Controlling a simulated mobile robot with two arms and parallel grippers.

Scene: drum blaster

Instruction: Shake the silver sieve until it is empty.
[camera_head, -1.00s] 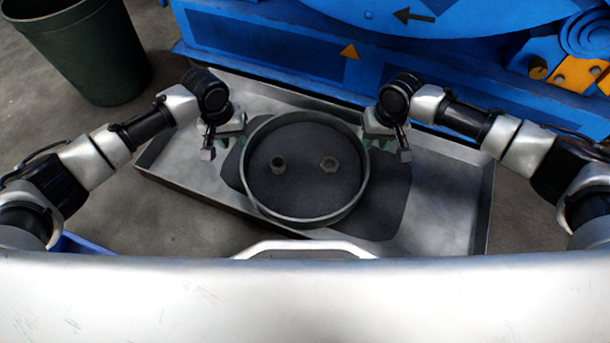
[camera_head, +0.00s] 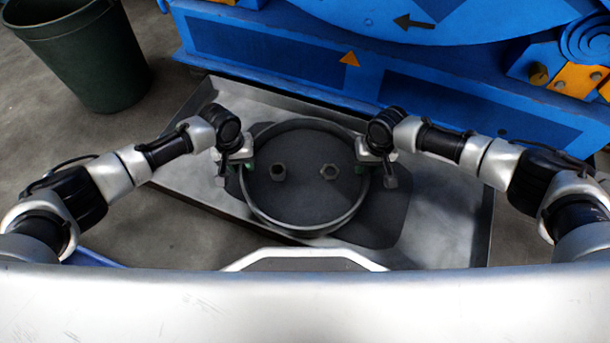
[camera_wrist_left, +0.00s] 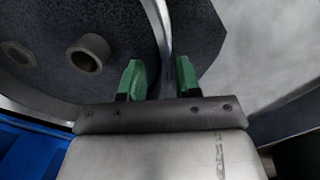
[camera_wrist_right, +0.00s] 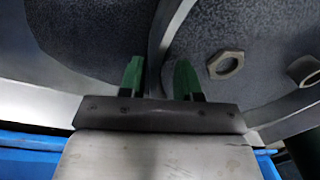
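The silver sieve (camera_head: 348,217) is a round, thin-rimmed pan at the tray's middle, with a dark grey floor. A short tube-like ring (camera_head: 278,171) and a hex nut (camera_head: 329,171) lie inside it. My left gripper (camera_head: 247,168) is at its left rim; in the left wrist view the green fingers (camera_wrist_left: 160,80) stand apart with the rim between them. My right gripper (camera_head: 364,168) is at the right rim; in the right wrist view its green fingers (camera_wrist_right: 159,80) are also apart around the rim. Neither visibly clamps the rim.
The metal tray (camera_head: 455,215) lies under the sieve, with a dark grey granular patch (camera_head: 392,215) around it. A blue machine (camera_head: 460,100) stands close behind. A green bin (camera_head: 90,60) stands back left. Tray room is free to the right.

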